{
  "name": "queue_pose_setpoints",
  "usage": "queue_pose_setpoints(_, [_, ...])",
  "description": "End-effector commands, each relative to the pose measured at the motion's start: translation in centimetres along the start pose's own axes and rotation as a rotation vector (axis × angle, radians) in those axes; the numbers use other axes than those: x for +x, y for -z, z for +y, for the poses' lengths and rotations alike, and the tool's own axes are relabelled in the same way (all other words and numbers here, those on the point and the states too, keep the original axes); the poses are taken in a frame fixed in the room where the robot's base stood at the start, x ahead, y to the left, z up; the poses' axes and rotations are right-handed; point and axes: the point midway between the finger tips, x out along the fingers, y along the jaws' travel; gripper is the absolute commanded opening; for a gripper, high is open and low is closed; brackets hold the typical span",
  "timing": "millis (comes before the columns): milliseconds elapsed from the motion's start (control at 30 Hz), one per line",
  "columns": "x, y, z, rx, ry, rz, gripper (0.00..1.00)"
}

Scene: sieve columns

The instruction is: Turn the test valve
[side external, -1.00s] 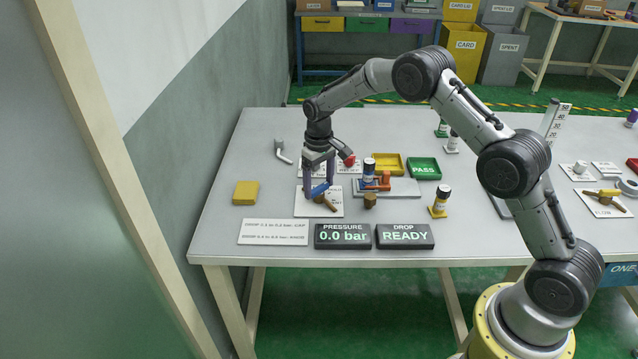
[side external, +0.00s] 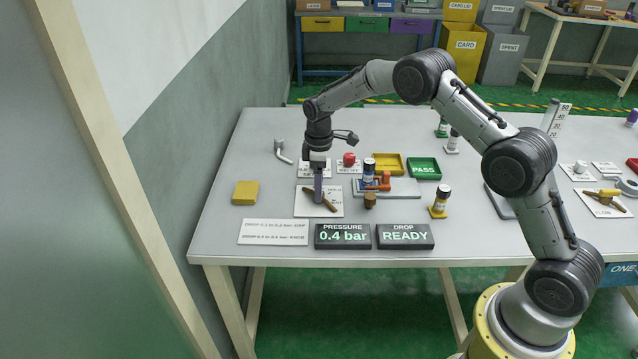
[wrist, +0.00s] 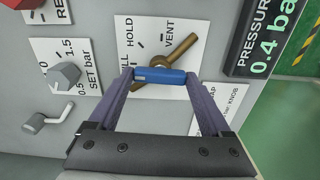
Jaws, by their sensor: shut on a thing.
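The test valve is a brass lever (wrist: 180,53) with a blue grip (wrist: 160,76), on a white plate (wrist: 127,88) marked HOLD and VENT; a third label is partly hidden. My gripper (side external: 319,198) is low over this plate. In the wrist view its two purple fingers are shut on the blue grip, one at each end. The brass lever runs up and right from the grip. It also shows in the side view (side external: 330,204). The pressure display (side external: 343,236) reads 0.4 bar.
The drop display (side external: 404,236) reads READY. A grey SET bar knob (wrist: 66,77) and a bent grey lever (wrist: 46,121) stand nearby. A red button (side external: 349,159), a blue-labelled column (side external: 369,168) and a brass knob (side external: 370,200) are close to the right. A yellow block (side external: 245,192) lies left.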

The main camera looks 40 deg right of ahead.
Motion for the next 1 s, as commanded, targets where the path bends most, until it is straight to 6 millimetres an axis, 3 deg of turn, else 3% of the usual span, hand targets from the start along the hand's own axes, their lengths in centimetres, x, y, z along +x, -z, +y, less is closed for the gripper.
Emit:
queue_pose_setpoints(633, [-0.22, 0.05, 0.05, -0.055, -0.002, 0.002, 0.27])
queue_pose_setpoints(667, [-0.22, 0.06, 0.05, -0.055, -0.002, 0.002, 0.84])
queue_pose_setpoints(700, [-0.22, 0.06, 0.05, -0.055, -0.002, 0.002, 0.91])
queue_pose_setpoints(767, [-0.19, 0.06, 0.05, -0.055, -0.002, 0.002, 1.0])
queue_pose_setpoints(1000, [-0.15, 0.03, 0.02, -0.053, -0.001, 0.001, 1.0])
